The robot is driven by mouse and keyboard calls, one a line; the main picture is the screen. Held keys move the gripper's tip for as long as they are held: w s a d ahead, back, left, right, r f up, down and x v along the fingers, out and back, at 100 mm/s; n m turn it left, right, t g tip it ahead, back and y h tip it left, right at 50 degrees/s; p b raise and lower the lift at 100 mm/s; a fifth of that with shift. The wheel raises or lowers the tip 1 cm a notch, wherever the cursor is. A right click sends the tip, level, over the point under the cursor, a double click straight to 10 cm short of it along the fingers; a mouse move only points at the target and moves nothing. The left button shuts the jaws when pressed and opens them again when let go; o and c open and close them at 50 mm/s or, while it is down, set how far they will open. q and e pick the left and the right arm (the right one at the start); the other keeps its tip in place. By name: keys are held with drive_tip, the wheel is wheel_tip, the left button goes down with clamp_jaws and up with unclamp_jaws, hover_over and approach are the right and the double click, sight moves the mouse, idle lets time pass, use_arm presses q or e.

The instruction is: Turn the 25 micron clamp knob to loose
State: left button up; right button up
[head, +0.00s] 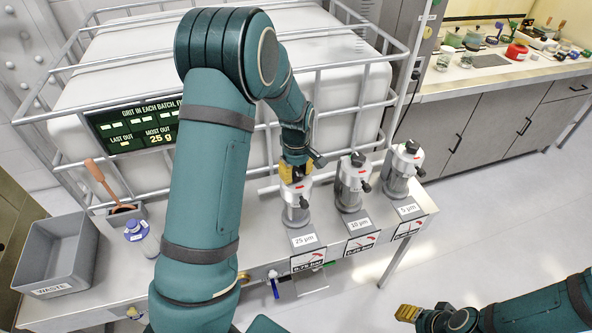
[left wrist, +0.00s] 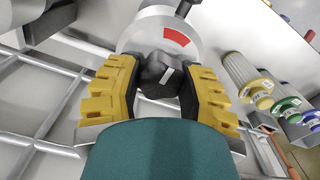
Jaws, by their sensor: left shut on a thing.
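The 25 µm unit (head: 296,194) stands on the steel bench behind its 25 µm label (head: 303,240). It has a white and grey head over a grey cup. My left gripper (head: 293,172) comes down on its top from behind. In the left wrist view the yellow fingers (left wrist: 162,95) are shut on a black knob (left wrist: 160,75) with a white mark. A red patch (left wrist: 176,37) shows on the grey head beyond the knob. In the head view the gripper hides this knob. My right gripper (head: 408,314) is low at the right, away from the bench; its finger gap is unclear.
The 10 µm unit (head: 352,180) and 5 µm unit (head: 402,165) stand close on the right. A caged white tank (head: 335,95) is behind. The floor at right is clear.

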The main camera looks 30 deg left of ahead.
sight(296, 171)
use_arm(q)
drive_tip(key=shift+n, duration=0.3)
drive_tip(key=o, duration=1.2)
wheel_tip(296, 171, up, 12)
idle(0.5)
